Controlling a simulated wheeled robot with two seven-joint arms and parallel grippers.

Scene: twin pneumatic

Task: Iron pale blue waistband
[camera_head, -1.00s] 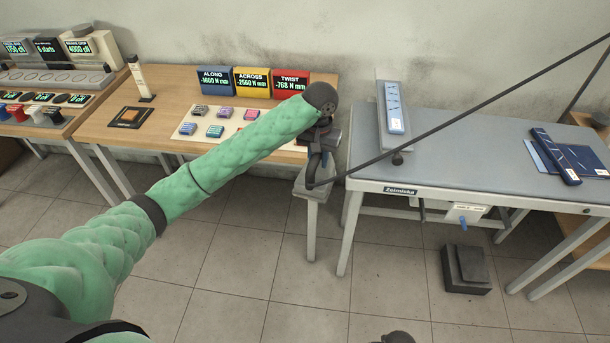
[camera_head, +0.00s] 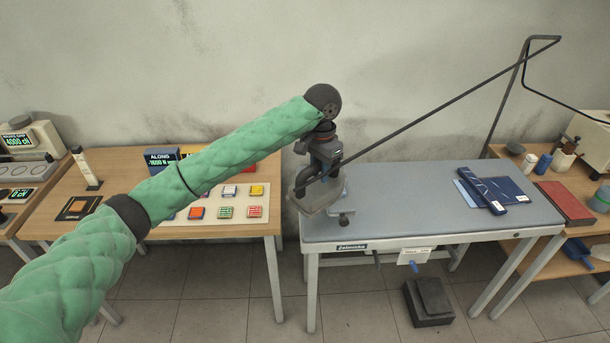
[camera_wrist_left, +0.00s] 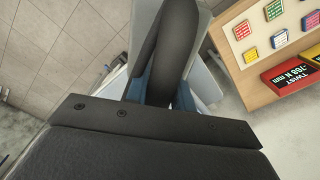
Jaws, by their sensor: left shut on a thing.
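My left gripper (camera_head: 326,152) is shut on the handle of an iron and holds it at the left end of the grey ironing table (camera_head: 400,212). The iron's grey sole (camera_head: 318,198) shows below the gripper, by the table's left edge; I cannot tell whether it touches anything. The dark handle (camera_wrist_left: 165,45) fills the middle of the left wrist view. A dark knob (camera_head: 344,220) shows there. My right gripper is not in view.
A navy roll (camera_head: 482,188) and flat navy cloth (camera_head: 515,190) lie at the table's right. A dark cord runs from the iron to a bent stand (camera_head: 522,65). A wooden table (camera_head: 262,226) with coloured blocks stands left. A pedal (camera_head: 428,300) is on the floor.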

